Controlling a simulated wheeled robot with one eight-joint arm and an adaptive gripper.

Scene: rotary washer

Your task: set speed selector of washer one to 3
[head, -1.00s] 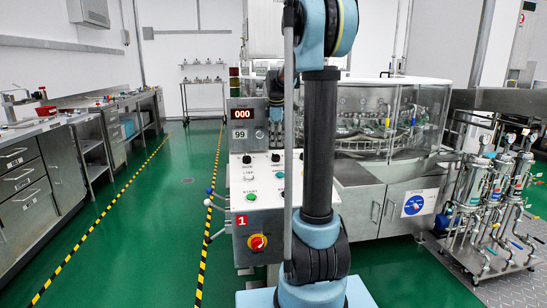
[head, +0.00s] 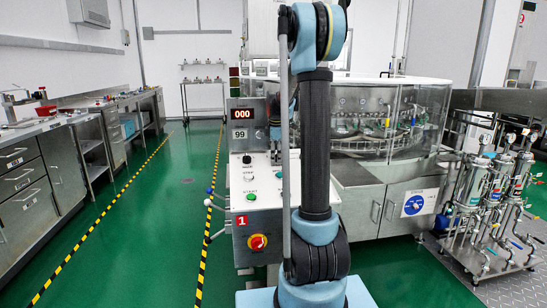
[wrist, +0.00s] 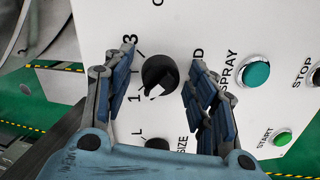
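The control panel (head: 260,180) of washer one, marked with a red 1, stands left of my arm in the head view. In the wrist view the black speed selector knob (wrist: 160,75) sits on the white panel face. The figures 3 and 1 and a letter D show around it; the rest of the label is hidden by my fingers. The white mark on the knob faces toward the 1 side. My gripper (wrist: 164,64) is open, with one finger on each side of the knob and visible gaps to it. In the head view my arm mostly hides the gripper.
A green SPRAY button (wrist: 255,72), a green START button (wrist: 282,138) and a dark STOP button (wrist: 315,77) lie right of my fingers. Another black knob (wrist: 158,144) sits below, near SIZE. In the head view a red emergency knob (head: 257,242) is lower on the panel.

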